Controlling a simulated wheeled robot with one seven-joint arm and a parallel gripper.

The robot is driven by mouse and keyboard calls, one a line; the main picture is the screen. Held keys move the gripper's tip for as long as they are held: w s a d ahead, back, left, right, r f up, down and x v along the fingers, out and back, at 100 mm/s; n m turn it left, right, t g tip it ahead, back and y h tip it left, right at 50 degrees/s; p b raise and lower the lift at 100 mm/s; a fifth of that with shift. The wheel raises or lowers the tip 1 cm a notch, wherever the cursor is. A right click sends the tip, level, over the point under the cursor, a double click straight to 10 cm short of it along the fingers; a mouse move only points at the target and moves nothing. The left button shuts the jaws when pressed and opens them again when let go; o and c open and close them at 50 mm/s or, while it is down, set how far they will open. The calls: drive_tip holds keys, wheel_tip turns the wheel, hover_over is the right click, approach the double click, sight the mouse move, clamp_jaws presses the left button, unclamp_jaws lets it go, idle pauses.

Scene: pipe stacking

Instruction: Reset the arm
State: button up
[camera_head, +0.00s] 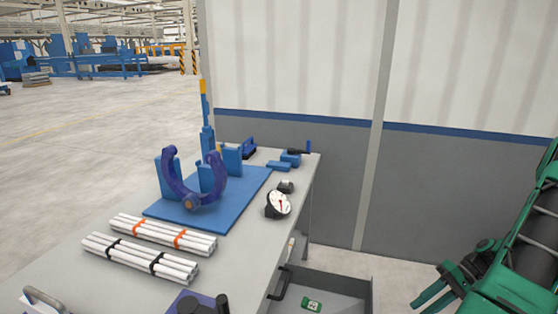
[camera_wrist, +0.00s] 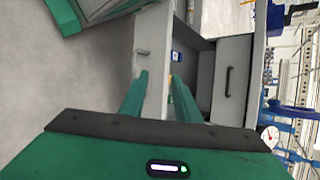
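My gripper (camera_head: 440,294) is at the lower right of the head view, off the right side of the workbench and clear of it. In the wrist view its two green fingers (camera_wrist: 158,98) stand apart with nothing between them. Two bundles of white pipes lie on the bench: one with orange bands (camera_head: 163,234) and one with black bands (camera_head: 140,258), nearer to me. Beyond them a blue stand with a purple curved cradle (camera_head: 195,190) is on a blue base plate, with no pipes in it.
The grey workbench (camera_head: 85,285) has an open drawer (camera_head: 340,284) on its right side, with a small green item (camera_head: 312,304) inside. A dial gauge (camera_head: 278,204) stands near the bench's right edge. A grey panel wall (camera_head: 290,175) is behind. Floor is free at left.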

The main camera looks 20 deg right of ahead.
drive_tip(key=s+a+r+g+h, duration=0.1)
drive_tip(key=a+r+h, duration=0.3)
drive_tip(key=a+r, duration=0.55)
drive_tip(key=s+a+r+g+h, duration=0.15)
drive_tip(key=a+r+h, duration=0.25)
drive_tip(key=r, duration=1.1)
drive_tip(key=s+a+r+t+h, duration=0.1)
drive_tip(key=s+a+r+h, duration=0.1)
drive_tip(key=s+a, duration=0.3)
drive_tip(key=shift+s+a+r+t, duration=0.3)
drive_tip(key=shift+s+r+t, duration=0.05)
drive_tip(key=shift+s+r, duration=0.4)
